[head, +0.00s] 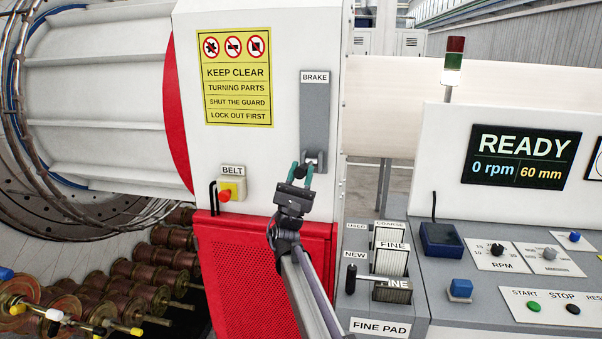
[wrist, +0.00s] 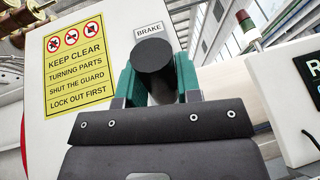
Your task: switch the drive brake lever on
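The brake lever's slot plate (head: 314,108) is a tall grey strip on the white machine housing, under a BRAKE label. The lever's dark handle (head: 315,157) is at the low end of the plate. In the wrist view the round black end of the brake lever (wrist: 153,56) sits between the two teal fingers. My gripper (head: 302,172) reaches it from below and in front. In the wrist view my gripper (wrist: 160,78) shows a finger close against each side of the lever, with no clear gap. The fingers partly hide the lever's lower part.
A yellow warning sign (head: 236,91) and a BELT switch with a red button (head: 225,194) are left of the plate. A red mesh guard (head: 262,285) is below. The FINE PAD unit (head: 378,328) and a console reading READY (head: 521,158) stand to the right.

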